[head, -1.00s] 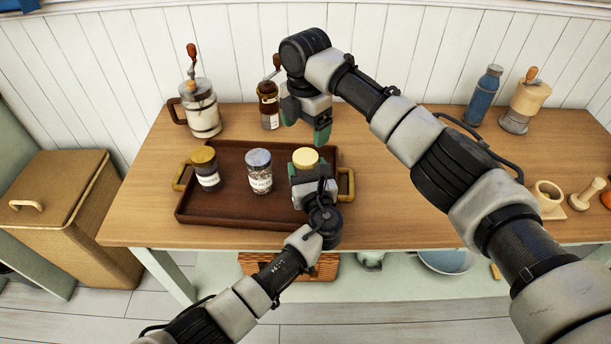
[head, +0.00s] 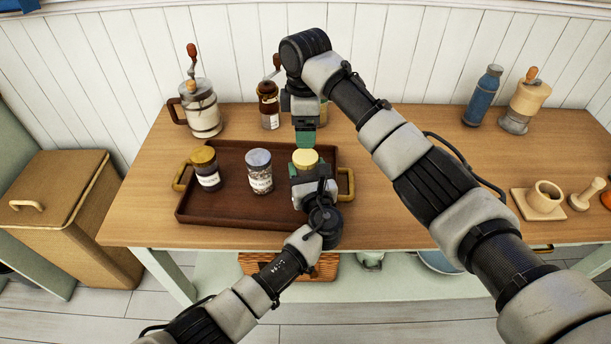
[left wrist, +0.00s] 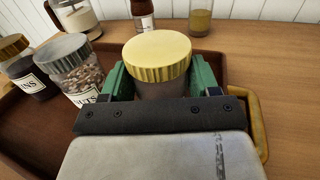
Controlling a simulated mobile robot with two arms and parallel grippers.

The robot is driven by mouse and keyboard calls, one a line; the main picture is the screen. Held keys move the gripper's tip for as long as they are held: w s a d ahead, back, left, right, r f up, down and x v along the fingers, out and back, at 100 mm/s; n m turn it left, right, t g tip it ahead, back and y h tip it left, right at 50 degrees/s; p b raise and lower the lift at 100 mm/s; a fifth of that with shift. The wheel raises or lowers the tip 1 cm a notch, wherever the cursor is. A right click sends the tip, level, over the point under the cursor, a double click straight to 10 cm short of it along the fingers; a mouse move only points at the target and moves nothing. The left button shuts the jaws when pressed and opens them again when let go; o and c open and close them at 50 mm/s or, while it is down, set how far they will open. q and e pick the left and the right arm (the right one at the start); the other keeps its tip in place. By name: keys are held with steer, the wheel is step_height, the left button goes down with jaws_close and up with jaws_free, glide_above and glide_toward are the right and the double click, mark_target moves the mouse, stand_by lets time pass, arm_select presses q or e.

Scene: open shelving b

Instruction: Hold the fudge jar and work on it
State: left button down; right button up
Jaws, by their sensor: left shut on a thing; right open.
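A jar with a ribbed yellow lid (head: 304,158), which I take to be the fudge jar, stands at the right side of the dark tray. The left wrist view shows its lid (left wrist: 157,52) closely, with a brownish body below; its label is hidden. My left gripper (head: 307,175) is shut around the body, and its green fingers (left wrist: 160,80) press on both sides under the lid. My right gripper (head: 305,138) points down with open green fingers just behind and above the lid, apparently empty. Whether it touches the lid cannot be told.
The brown tray (head: 240,214) also holds a dark jar with a golden lid (head: 206,169) and a grey-lidded jar of nuts (head: 259,172). A brown bottle-like grinder (head: 268,106) and a yellowish jar (left wrist: 201,22) stand behind.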

mark_target(306, 156)
stand_by(0.3)
steer(key=shift+f, duration=4)
steer(key=c, duration=0.7)
steer(key=o, duration=1)
steer(key=shift+r, duration=0.15)
